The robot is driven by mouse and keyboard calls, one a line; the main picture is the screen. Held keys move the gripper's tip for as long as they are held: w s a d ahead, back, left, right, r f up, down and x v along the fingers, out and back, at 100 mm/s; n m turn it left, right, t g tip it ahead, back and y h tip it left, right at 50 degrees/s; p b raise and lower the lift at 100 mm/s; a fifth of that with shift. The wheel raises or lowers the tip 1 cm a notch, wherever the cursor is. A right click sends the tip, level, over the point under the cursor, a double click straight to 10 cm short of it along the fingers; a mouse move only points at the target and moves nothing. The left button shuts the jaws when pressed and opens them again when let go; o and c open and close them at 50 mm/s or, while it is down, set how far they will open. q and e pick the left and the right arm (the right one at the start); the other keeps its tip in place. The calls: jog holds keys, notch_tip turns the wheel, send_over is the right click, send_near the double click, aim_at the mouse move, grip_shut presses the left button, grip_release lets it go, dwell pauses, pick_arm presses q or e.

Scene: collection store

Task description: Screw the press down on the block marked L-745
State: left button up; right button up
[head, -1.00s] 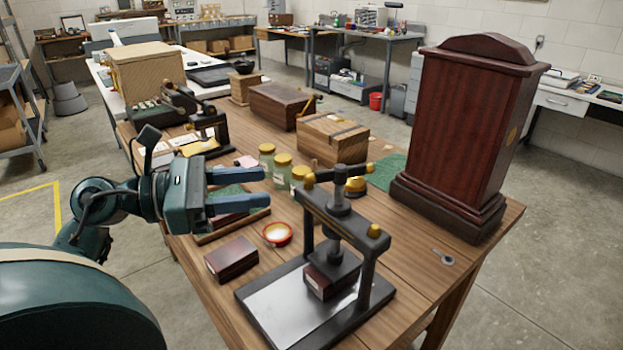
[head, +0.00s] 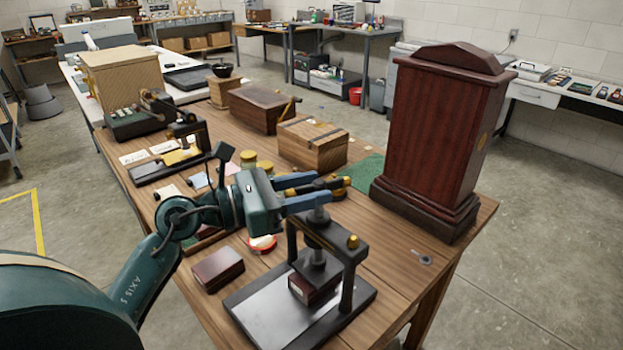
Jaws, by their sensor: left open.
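The black screw press (head: 352,275) stands on the near part of the wooden table, with a bare metal base plate (head: 270,310). A dark red block (head: 314,286) with a pale label sits under its ram; the label is too small to read. The ram looks at or very close to the block's top. My left gripper (head: 328,190) is open at the top of the press. My right gripper is not in view.
Another dark red block (head: 218,269) lies left of the press. A red-rimmed round dish (head: 262,243) is behind it, partly hidden by my arm. A tall dark red wooden case (head: 435,135) stands to the right, and a wooden box (head: 312,146) behind. A small metal key-like piece (head: 421,257) lies at right.

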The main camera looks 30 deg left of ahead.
pick_arm(q)
jog(key=shift+w+d, duration=0.25)
jog(key=shift+w, duration=0.05)
jog(key=shift+c, duration=0.2)
